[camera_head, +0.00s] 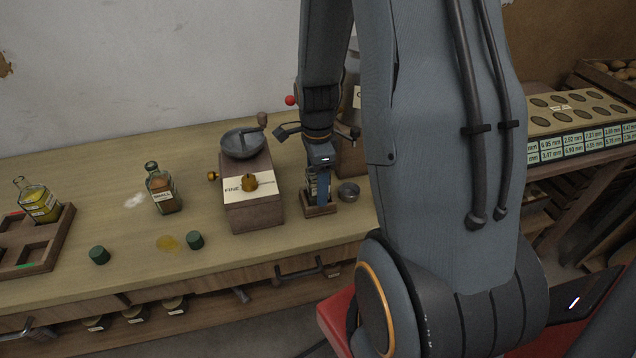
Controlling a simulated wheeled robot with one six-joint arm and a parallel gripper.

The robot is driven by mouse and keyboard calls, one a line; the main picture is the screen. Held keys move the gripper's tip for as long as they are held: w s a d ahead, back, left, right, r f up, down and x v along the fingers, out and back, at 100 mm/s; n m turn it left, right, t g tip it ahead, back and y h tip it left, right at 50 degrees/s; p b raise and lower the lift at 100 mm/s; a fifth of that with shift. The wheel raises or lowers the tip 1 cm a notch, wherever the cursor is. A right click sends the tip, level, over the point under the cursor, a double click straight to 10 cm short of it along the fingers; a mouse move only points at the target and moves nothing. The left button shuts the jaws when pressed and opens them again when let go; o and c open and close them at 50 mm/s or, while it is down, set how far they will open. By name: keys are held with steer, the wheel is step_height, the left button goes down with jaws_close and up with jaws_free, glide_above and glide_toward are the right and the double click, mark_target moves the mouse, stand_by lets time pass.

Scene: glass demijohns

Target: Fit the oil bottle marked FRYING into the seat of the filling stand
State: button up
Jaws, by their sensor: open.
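My gripper (318,192) points down over a small square wooden holder (320,211) on the bench, right of the grinder. Its jaws are open. The arm and fingers cover much of the holder's inside, so I cannot tell whether a bottle stands in it. I cannot tell for sure that this holder is the filling stand's seat. A bottle of yellow-green oil (39,203) stands tilted in the picture at the wooden crate on the far left; its label is too small to read. A brown bottle (162,190) stands upright left of the grinder. I cannot make out the word FRYING anywhere.
A grinder (251,192) with a metal bowl stands left of my gripper. A small metal cup (348,192) is close on its right. Two dark green caps (99,255) (195,240) and a yellow spill (168,243) lie near the front edge. The wooden crate (62,230) has empty compartments.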

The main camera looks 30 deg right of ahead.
step_height(320, 180, up, 12)
steer(key=shift+f+b, duration=0.1)
steer(key=shift+b, duration=1.05)
steer(key=shift+s+a+n, duration=0.1)
steer(key=shift+a+n, duration=0.15)
steer(key=shift+n, duration=0.15)
steer(key=s+a+f+n, duration=0.1)
steer(key=s+a+n, duration=0.2)
steer(key=a+n, duration=0.3)
steer(key=s+a+f+n+t, duration=0.1)
steer(key=s+a+n, duration=0.3)
steer(key=n, duration=1)
steer(key=shift+s+a+f, duration=0.2)
steer(key=shift+a+f, duration=0.35)
steer(key=shift+a, duration=0.5)
